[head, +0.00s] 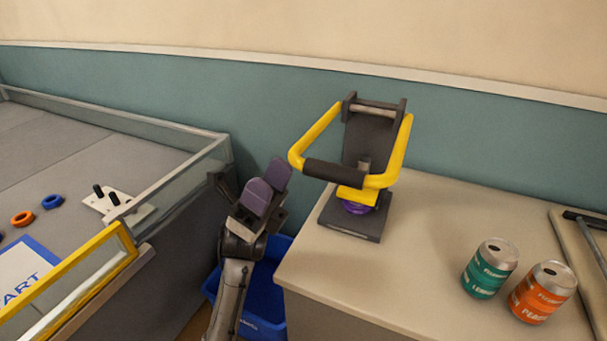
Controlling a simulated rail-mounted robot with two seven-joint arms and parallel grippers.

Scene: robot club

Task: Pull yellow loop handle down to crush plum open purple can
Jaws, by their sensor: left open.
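The can crusher stands on the beige counter, with a dark base (345,228) and a dark upright back. Its yellow loop handle (398,150) is angled forward, and the dark grip bar (335,174) crosses its front end. A purple can (357,207) sits on the base, mostly hidden beneath a yellow pressing block; only a low part shows. My left gripper (267,188) is open and empty, left of the grip bar and apart from it. My right gripper is not in view.
A green can (489,268) and an orange can (542,292) stand on the counter (440,240) at right. A blue bin (262,312) is below my left arm. A walled grey field (90,140) with rings is at left.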

